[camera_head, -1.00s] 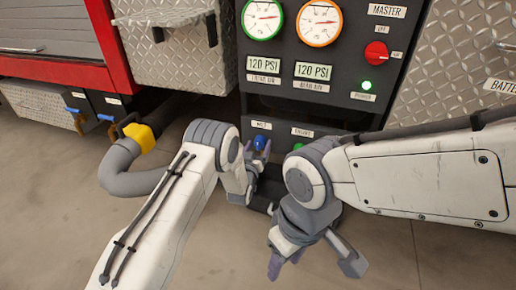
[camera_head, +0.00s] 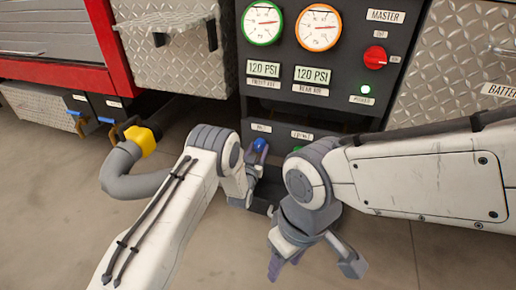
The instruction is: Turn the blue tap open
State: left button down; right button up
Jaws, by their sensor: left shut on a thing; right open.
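The blue tap (camera_head: 260,144) sits on the lower dark panel, under a small white label (camera_head: 261,128). Only its top shows; my gripper hides the rest. My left gripper (camera_head: 258,157) is at the tap, with its fingers shut on it. My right gripper (camera_head: 313,267) is open and empty, lower in the picture and to the right, above the floor.
A green knob (camera_head: 299,150) is right of the blue tap, partly behind my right arm. A grey hose (camera_head: 122,172) is at left.

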pick_arm(q)
jog(key=m+p, duration=0.1)
jog(key=m, duration=0.2)
jog(key=shift+m, duration=0.4)
jog(key=m+p, duration=0.1)
jog(key=m, duration=0.2)
jog(key=shift+m+h, duration=0.4)
jog(key=m+p, duration=0.1)
jog(key=m, duration=0.2)
jog(key=shift+f+m, duration=0.1)
jog(key=shift+m, duration=0.3)
jog(key=shift+m+h+p, duration=0.3)
jog(key=shift+m, duration=1.7)
jog(key=shift+f, duration=0.1)
jog(key=shift+c, duration=1.3)
grip_release()
